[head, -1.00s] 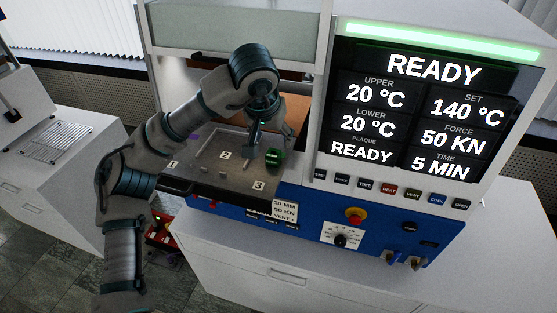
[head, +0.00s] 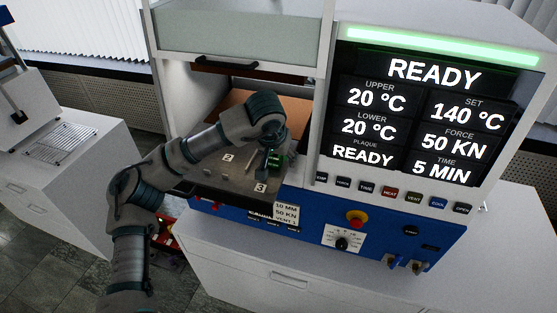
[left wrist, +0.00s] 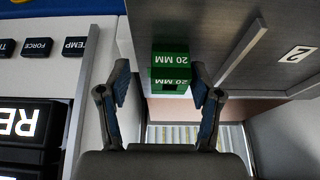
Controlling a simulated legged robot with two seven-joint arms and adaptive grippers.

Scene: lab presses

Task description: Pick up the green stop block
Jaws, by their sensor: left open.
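The green stop block (left wrist: 171,66) is marked "20 MM" and stands on the grey metal plate in front of the press opening. In the head view, the block (head: 283,161) shows partly behind my left gripper (head: 272,163), near the plate's right side. In the left wrist view, my left gripper (left wrist: 161,78) is open, with one finger on each side of the block in the picture. A gap shows on both sides, wider at the left finger. How deep the block sits between the fingers is hard to tell. My right gripper is not in view.
The metal plate (head: 228,183) has numbered spots and a raised rail (left wrist: 243,50). The press panel with its lit screen (head: 420,118) and row of buttons stands close on the right. A white cabinet (head: 60,165) stands at the left.

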